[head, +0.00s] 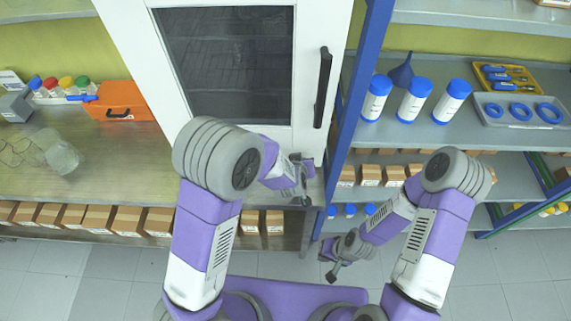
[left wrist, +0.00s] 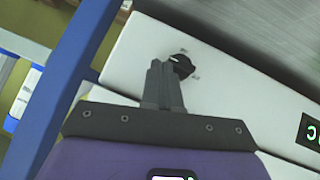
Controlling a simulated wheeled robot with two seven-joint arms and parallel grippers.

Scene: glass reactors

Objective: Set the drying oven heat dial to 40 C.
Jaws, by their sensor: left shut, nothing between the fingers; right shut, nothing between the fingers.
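The drying oven (head: 310,60) is the white cabinet with a dark window and a black handle at the top middle of the head view. Its black heat dial (left wrist: 183,66) shows in the left wrist view on a white panel, with small marks around it. My left gripper (left wrist: 164,66) is shut, its fingertips right beside the dial and partly overlapping it; I cannot tell if they touch. In the head view my left gripper (head: 304,195) is at the oven's lower right, and the dial is hidden there. My right gripper (head: 332,277) is shut and empty, low over the floor.
A blue shelf post (head: 350,120) stands close to the oven's right side. Shelves hold blue-capped bottles (head: 413,100) and trays (head: 520,110). An orange case (head: 117,101) and a glass beaker (head: 60,153) are on the left bench. A green-lit display (left wrist: 311,134) is on the panel.

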